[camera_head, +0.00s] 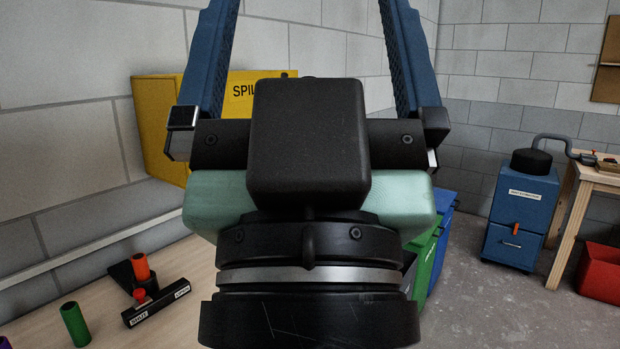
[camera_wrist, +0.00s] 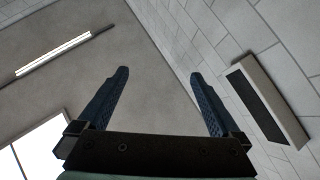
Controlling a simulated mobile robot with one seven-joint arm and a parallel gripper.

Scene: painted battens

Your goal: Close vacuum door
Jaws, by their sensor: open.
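A blue vacuum unit (camera_head: 521,205) with a black top and a grey hose stands on the floor at the right of the head view. Its lower front panel (camera_head: 511,246) carries an orange handle (camera_head: 516,229); I cannot tell whether that door is fully shut. My gripper (camera_head: 310,5) is raised close to the head camera, its blue fingers spread and pointing up, with nothing between them. The wrist view also shows my gripper (camera_wrist: 162,88) open and empty, facing the ceiling. It is far from the vacuum.
A wooden workbench (camera_head: 575,200) and a red bin (camera_head: 600,273) stand right of the vacuum. A yellow spill cabinet (camera_head: 158,120) hangs at left above a bench (camera_head: 200,268) with coloured cylinders. Green (camera_head: 421,265) and blue bins are partly hidden behind my gripper. Floor before the vacuum is clear.

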